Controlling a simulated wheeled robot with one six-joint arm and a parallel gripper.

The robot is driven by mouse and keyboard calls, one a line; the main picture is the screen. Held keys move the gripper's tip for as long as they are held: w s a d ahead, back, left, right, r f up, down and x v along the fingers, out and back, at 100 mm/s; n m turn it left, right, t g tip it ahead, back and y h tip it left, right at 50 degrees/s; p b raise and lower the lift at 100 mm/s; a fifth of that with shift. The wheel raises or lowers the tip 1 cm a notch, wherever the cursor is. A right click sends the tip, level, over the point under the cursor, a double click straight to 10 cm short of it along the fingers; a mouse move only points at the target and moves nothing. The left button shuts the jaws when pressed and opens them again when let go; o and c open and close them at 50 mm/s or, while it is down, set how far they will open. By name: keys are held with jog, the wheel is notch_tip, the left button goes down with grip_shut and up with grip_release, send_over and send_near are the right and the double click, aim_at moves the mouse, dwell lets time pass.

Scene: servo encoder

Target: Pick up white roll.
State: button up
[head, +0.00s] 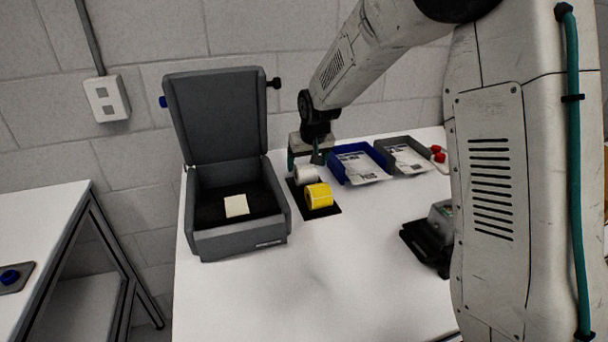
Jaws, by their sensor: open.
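The white roll (306,174) lies on a black mat (328,212) on the white table, just behind a yellow roll (319,196). My gripper (305,164) is right above and behind the white roll, pointing down, with its fingers near the roll's upper edge. It is open. Whether a finger touches the roll cannot be told from this view. Part of the white roll is hidden by the yellow roll and by my gripper.
A grey box (238,237) with a raised lid stands left of the mat. A blue tray (361,167) and a grey tray (404,157) lie to the right. A black device (427,246) stands nearer on the right. The table's front middle is clear.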

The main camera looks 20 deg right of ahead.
aim_at(305, 165)
jog(key=x, duration=0.4)
jog(key=shift+w, duration=0.2)
jog(key=shift+a, duration=0.1)
jog(key=c, duration=1.1)
